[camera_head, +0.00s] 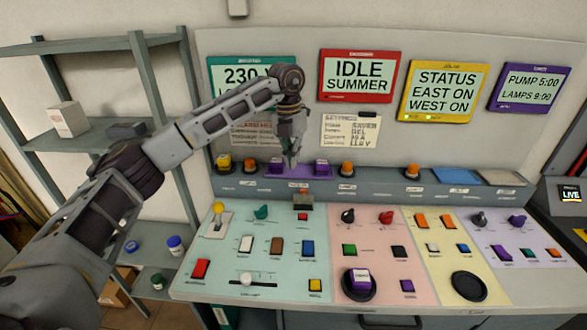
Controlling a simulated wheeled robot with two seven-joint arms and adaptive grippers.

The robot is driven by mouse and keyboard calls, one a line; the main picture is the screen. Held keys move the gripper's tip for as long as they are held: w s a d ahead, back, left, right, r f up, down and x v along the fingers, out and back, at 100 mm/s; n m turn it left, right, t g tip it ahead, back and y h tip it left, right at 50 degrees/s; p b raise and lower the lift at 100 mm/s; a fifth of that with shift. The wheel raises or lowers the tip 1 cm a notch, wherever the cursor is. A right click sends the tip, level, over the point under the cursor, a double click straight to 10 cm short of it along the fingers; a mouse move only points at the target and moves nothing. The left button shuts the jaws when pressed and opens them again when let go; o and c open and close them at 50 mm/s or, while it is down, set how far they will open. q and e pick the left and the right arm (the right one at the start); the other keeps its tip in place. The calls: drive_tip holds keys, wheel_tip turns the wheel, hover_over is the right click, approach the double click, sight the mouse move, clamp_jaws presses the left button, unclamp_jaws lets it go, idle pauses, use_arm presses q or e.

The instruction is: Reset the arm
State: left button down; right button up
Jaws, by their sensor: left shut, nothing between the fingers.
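My left arm comes in from the left and reaches over the console (205,284). My left gripper (292,163) points down and is shut and empty, in front of the purple plate (302,172) on the console's back ledge. A purple block sits on each side of the gripper, and the right one (321,167) shows clearly. I cannot tell whether the fingertips touch the plate. The arm partly covers the teal screen reading 230 (232,75). My right gripper is not in view.
The console has coloured panels with switches, knobs, and a round black pad holding a purple block (361,279). Screens hang behind it, such as IDLE SUMMER (357,75). A grey shelf (95,47) with a white box (67,119) stands at left. The air above the console's right half is clear.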

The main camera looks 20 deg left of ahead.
use_arm(q)
drive_tip(key=shift+r, duration=0.35)
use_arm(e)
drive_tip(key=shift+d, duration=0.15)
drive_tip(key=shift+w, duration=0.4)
use_arm(q)
drive_tip(key=shift+r, duration=0.1)
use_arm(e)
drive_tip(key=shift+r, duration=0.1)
use_arm(q)
wheel_tip(320, 180, up, 10)
drive_tip(key=p, duration=0.9)
drive_tip(key=shift+f+p, duration=0.25)
drive_tip(key=shift+p, duration=0.05)
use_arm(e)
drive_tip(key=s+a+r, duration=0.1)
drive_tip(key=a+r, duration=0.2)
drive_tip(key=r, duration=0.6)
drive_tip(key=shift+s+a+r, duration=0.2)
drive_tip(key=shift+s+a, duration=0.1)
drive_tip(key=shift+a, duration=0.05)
